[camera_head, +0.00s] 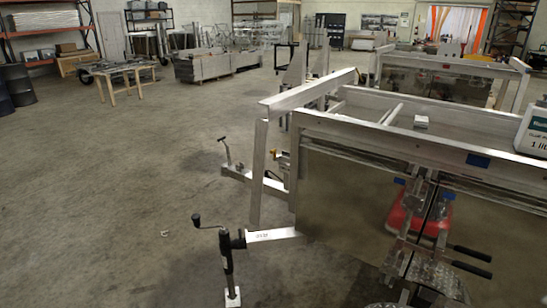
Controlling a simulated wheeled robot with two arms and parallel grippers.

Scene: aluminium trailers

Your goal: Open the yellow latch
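A silver aluminium trailer (340,194) fills the right side of the head view, with its open frame and front bar facing left. A small yellowish part (274,153) shows behind the trailer's front upright. It is too small to tell whether it is the yellow latch, or whether it is open or shut. No other yellow latch can be made out. Neither of my grippers can be made out in this view.
A jockey stand with a black crank (227,258) stands at the trailer's near front corner. A white container (533,131) sits on the trailer at the right edge. A second trailer (440,77) stands behind. The concrete floor (120,200) at left is mostly clear.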

